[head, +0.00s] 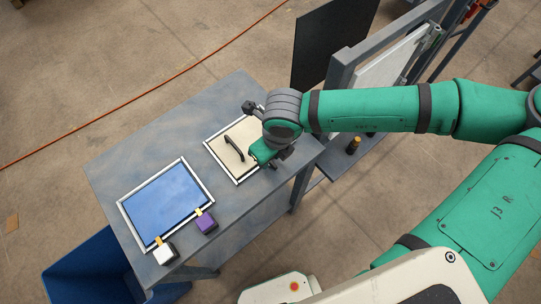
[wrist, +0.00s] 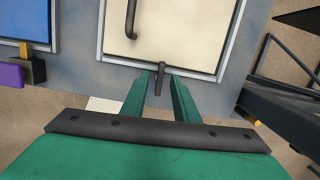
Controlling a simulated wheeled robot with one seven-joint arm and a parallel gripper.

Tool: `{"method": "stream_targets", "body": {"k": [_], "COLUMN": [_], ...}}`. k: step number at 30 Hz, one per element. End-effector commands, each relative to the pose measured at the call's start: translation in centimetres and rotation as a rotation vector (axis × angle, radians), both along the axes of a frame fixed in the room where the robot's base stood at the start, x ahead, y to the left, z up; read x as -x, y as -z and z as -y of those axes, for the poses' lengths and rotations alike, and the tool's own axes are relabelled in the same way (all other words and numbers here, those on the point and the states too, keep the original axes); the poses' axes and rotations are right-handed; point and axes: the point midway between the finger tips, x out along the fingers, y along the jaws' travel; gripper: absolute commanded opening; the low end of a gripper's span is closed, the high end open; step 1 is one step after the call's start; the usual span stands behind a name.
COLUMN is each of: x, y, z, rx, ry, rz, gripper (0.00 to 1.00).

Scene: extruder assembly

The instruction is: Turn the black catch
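The black catch (wrist: 159,82) is a short dark bar at the lower edge of the cream panel (wrist: 185,32) in the wrist view. It overlaps the panel's light metal frame and points nearly straight down the picture. My gripper (wrist: 162,77) has its two green fingers on either side of the catch, with a gap showing on each side. It is open and does not visibly pinch the catch. In the head view my gripper (head: 264,154) is low over the right part of the cream panel (head: 222,156), and I cannot make out the catch there.
A black handle (head: 234,148) stands on the cream panel. A blue framed panel (head: 165,200) lies to the left on the grey table (head: 118,165), with a purple block (head: 206,224) and a white block (head: 165,253) at its edge. A dark upright panel (head: 325,40) stands behind.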

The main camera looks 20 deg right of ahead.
Motion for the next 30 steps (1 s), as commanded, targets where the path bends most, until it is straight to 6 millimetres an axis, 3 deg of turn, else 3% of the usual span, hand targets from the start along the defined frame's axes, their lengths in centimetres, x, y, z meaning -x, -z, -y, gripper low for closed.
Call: {"method": "stream_targets", "body": {"k": [19, 30], "x": [0.0, 0.0], "y": [-5.2, -5.9], "z": [0.1, 0.0], "rx": [0.001, 0.000], "ry": [-0.001, -0.001], "rz": [0.000, -0.001], "gripper": [0.27, 0.27]}}
